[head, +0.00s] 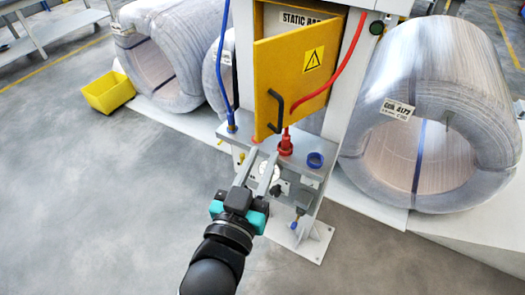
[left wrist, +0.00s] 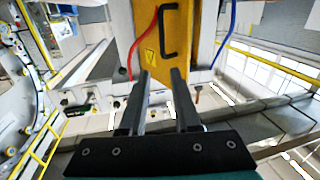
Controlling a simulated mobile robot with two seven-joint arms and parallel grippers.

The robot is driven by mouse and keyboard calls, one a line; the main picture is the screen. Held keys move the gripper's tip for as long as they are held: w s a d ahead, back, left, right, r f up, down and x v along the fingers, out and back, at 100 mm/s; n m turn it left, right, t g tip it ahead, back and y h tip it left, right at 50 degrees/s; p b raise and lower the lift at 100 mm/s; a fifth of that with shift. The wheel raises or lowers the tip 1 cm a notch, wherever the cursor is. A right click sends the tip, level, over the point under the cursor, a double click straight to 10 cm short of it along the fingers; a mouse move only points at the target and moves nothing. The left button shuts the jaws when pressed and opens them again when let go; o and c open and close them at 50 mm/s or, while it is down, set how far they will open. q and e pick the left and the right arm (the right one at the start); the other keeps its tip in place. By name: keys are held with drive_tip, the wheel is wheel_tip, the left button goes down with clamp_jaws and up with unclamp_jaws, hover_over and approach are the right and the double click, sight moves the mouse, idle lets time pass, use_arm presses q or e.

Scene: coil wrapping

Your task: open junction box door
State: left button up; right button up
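The yellow junction box door (head: 297,75) stands partly ajar in the head view, with a gap showing the "STATIC BAR" label behind its top edge. It bears a warning triangle and a black handle (head: 275,112) near its lower left. My left gripper (head: 258,172) is below the handle, apart from it, with its two fingers spread and nothing between them. In the left wrist view the door (left wrist: 183,60) and its black handle (left wrist: 169,32) lie beyond the open fingertips (left wrist: 161,74). My right gripper is in neither view.
A grey ledge (head: 305,172) below the door carries a red fitting (head: 286,143) with a red hose and a blue ring (head: 315,160). A blue hose (head: 224,65) hangs at the left. Wrapped coils (head: 440,65) stand on both sides, and a yellow bin (head: 108,92) sits on the left.

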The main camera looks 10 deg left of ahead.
use_arm(q)
drive_tip(key=a+f+n, duration=0.1)
drive_tip(key=w+f+n+b, duration=0.1)
drive_tip(key=n, duration=0.1)
drive_tip(key=a+f+n+b, duration=0.1)
drive_tip(key=shift+w+a+g, duration=0.3)
drive_tip(key=shift+w, duration=0.1)
clamp_jaws()
drive_tip(key=n+g+h+b, duration=0.1)
drive_tip(key=n+h+b, duration=0.45)
drive_tip(key=n, duration=0.55)
approach(265, 125)
drive_tip(key=shift+y, duration=0.45)
drive_tip(key=shift+w+d+r, duration=1.05)
drive_tip(key=shift+w+d, duration=0.15)
drive_tip(key=shift+d, duration=0.15)
drive_tip(key=shift+w+d+r, duration=1)
drive_tip(key=shift+w+d, duration=0.15)
drive_tip(key=shift+d, duration=0.2)
